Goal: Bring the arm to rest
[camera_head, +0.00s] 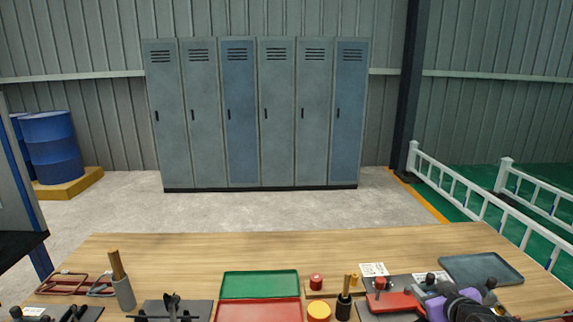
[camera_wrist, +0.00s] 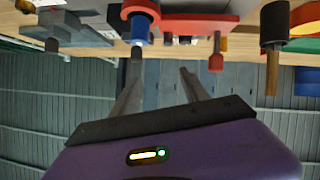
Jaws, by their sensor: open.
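My gripper (camera_head: 460,294) is at the lower right of the head view, low over the right front part of the wooden table (camera_head: 390,242). Its purple body shows there with dark parts around it. In the wrist view, its two grey fingers (camera_wrist: 161,65) stand apart, with nothing visible between them. That view looks upside down, with the table edge along the top. A part with a red ring and blue body (camera_wrist: 140,28) shows close to the left fingertip; I cannot tell whether they touch. Most of my arm is out of view.
A red block (camera_head: 395,301) on a dark board lies just left of my gripper. A grey tray (camera_head: 481,268) lies behind it. Green (camera_head: 260,284) and red (camera_head: 258,311) trays lie mid-table. A holder with wooden handles (camera_head: 122,290) stands left. The table's back strip is clear.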

